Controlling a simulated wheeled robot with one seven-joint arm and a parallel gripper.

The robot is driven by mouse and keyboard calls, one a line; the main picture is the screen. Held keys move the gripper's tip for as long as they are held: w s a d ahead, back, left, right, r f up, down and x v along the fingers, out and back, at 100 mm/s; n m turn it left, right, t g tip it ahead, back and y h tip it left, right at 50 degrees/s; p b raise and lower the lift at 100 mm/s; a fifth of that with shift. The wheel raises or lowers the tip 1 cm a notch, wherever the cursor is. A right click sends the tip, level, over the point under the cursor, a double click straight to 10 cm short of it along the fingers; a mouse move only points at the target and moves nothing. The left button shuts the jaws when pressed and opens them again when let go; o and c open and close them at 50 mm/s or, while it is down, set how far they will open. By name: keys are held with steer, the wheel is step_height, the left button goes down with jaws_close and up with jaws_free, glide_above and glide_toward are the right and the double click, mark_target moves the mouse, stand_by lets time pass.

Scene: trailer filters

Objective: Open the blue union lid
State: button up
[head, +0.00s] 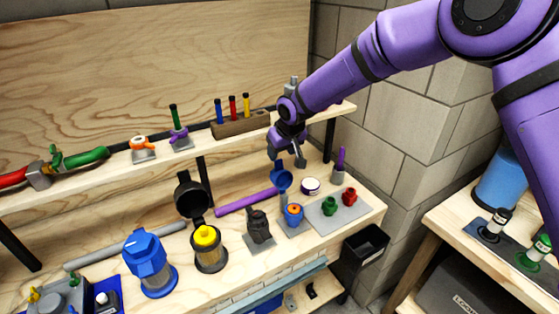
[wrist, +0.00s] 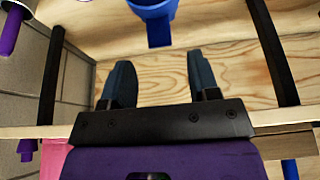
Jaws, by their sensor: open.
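The blue union (head: 293,217) stands on a grey plate on the bench, with an orange part inside its open top. Its blue lid (head: 281,180) is tilted up, clear of the opening, behind the body. The lid also shows at the top of the wrist view, with a flat tab (wrist: 159,36) pointing toward my gripper. My gripper (head: 287,161) is above the lid, just below the shelf edge. In the wrist view my gripper (wrist: 161,80) is open, with bare wood between its fingers. The lid tab lies beyond the fingertips, apart from them.
A shelf (head: 100,178) runs close behind my gripper, held by dark posts (wrist: 272,50). A white and purple round part (head: 310,186), a purple upright part (head: 339,165) and a black cup (head: 259,227) stand near the union. A purple rod (head: 245,201) lies to the left.

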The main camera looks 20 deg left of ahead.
mark_target(279, 160)
steer(key=shift+x, duration=2.65)
steer(key=shift+c, duration=0.4)
